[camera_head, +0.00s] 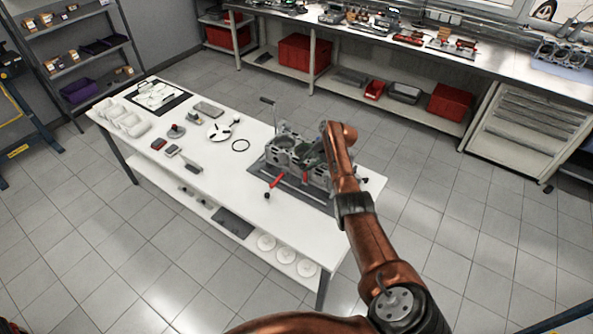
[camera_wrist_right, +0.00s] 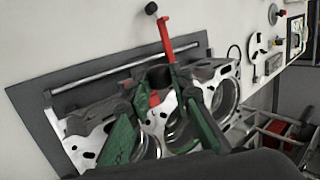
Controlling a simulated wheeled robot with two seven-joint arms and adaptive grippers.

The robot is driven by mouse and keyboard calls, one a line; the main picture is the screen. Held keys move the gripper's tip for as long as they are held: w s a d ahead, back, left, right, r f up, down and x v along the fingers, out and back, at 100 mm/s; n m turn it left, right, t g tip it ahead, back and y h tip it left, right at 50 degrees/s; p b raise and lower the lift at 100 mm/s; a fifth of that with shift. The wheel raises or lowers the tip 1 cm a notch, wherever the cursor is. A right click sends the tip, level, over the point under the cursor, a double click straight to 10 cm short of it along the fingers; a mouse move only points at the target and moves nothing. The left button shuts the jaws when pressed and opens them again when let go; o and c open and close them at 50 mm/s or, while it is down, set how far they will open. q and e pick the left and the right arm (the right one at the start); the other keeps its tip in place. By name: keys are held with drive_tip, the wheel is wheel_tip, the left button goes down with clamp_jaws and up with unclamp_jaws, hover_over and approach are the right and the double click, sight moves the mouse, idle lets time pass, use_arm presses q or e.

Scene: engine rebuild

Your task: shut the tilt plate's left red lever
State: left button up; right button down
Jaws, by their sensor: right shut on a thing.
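The tilt plate (camera_head: 318,200) lies on the white table and bears a grey engine block (camera_head: 283,146). Its left red lever (camera_head: 276,181) sticks out over the front edge, with a black knob at its end. In the right wrist view the lever (camera_wrist_right: 167,42) stands out from the plate, with nothing touching its knob (camera_wrist_right: 151,8). My right gripper (camera_wrist_right: 160,100) has its green fingers down at the engine block, shut on it as far as I can tell; the contact is partly hidden. In the head view the right forearm hides the block's right end. My left gripper is out of view.
A second small red part (camera_head: 305,177) shows at the plate's front. The floor in front of the table is clear.

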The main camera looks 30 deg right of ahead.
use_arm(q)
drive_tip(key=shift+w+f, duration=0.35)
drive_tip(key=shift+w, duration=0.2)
use_arm(e)
drive_tip(key=shift+w+d+r, duration=0.15)
drive_tip(key=shift+w+d, duration=0.1)
drive_tip(key=shift+d, duration=0.55)
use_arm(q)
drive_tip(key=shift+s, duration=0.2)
use_arm(e)
drive_tip(key=shift+d, duration=0.15)
drive_tip(key=c, duration=2.1)
unclamp_jaws()
drive_tip(key=o, duration=0.3)
drive_tip(key=shift+d+f, duration=0.2)
drive_tip(key=shift+f, duration=0.05)
drive_tip(key=shift+o, duration=0.3)
drive_tip(key=shift+a+r, duration=0.15)
drive_tip(key=shift+a, duration=0.25)
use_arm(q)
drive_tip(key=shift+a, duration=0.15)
